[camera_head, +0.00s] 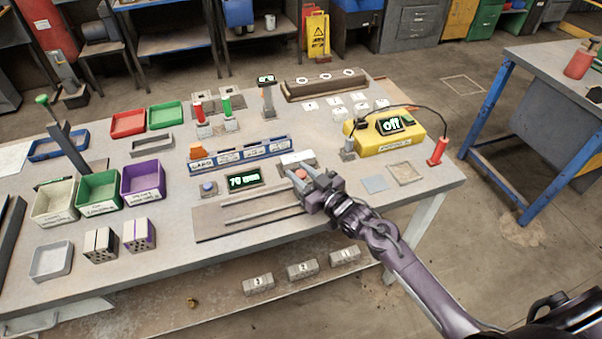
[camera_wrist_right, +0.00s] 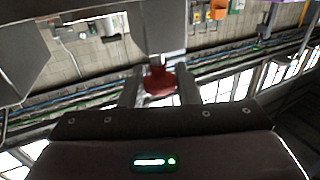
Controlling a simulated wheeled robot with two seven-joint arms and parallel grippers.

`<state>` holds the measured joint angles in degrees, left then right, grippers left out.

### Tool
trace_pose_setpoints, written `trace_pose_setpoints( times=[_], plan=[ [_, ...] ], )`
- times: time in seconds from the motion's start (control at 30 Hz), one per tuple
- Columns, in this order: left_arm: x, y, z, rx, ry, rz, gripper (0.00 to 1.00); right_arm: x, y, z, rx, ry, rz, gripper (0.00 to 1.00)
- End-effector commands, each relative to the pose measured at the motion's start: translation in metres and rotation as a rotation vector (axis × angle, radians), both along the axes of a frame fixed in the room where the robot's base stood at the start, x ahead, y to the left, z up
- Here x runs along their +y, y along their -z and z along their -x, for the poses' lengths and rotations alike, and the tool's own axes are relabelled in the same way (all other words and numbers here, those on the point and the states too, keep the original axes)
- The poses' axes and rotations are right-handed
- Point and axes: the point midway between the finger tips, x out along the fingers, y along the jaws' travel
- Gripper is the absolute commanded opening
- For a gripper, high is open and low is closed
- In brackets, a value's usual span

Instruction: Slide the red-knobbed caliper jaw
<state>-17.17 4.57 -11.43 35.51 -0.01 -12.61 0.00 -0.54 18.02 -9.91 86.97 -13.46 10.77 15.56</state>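The caliper has a brown base plate (camera_head: 215,222) with dark rails at the table's front edge. Its movable jaw carries a red knob (camera_head: 300,174); most of the jaw is hidden behind my right gripper. My right gripper (camera_head: 316,180) is at the rails' right end, its fingers spread around the knob. In the right wrist view the red knob (camera_wrist_right: 158,82) sits between the two fingers (camera_wrist_right: 160,90), with a narrow gap seeming to show on each side. A green-lit display (camera_head: 243,179) behind the rails seems to read 70 mm. My left gripper is out of view.
A blue button (camera_head: 208,188) and a blue labelled rack (camera_head: 240,154) stand behind the caliper. A yellow box (camera_head: 385,138) reading "off" is to the right. Green (camera_head: 98,192) and purple (camera_head: 143,180) bins and several small blocks stand left. Numbered blocks lie on the lower shelf.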

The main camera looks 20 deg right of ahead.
Motion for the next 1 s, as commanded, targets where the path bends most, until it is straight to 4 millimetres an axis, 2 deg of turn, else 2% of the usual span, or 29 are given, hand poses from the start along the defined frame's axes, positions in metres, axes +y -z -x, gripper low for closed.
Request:
trace_pose_setpoints(
  times=[0.03, 0.2, 0.4, 0.47, 0.7, 0.8, 1.0],
  plan=[
    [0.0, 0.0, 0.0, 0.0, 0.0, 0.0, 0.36, 0.0, 0.0, 0.0, 0.0, 0.0, 0.0, 0.22],
    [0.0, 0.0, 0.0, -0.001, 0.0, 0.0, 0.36, 0.0, 0.0, 0.0, 0.0, 0.0, 0.0, 0.0],
    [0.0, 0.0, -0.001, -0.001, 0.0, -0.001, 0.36, 0.003, 0.0, 0.0, 0.0, -0.001, -0.001, 0.0],
    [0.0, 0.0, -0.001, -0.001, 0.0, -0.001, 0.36, 0.012, 0.0, 0.001, 0.001, -0.002, -0.004, 0.0],
    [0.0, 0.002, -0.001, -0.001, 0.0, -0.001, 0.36, 0.07, 0.0, 0.002, 0.0, -0.003, -0.007, 0.0],
    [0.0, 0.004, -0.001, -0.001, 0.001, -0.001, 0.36, 0.089, 0.0, 0.003, 0.0, -0.002, -0.005, 0.0],
    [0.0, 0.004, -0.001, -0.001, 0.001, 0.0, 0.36, 0.101, 0.0, 0.004, 0.0, -0.001, -0.001, 0.0]
  ],
)
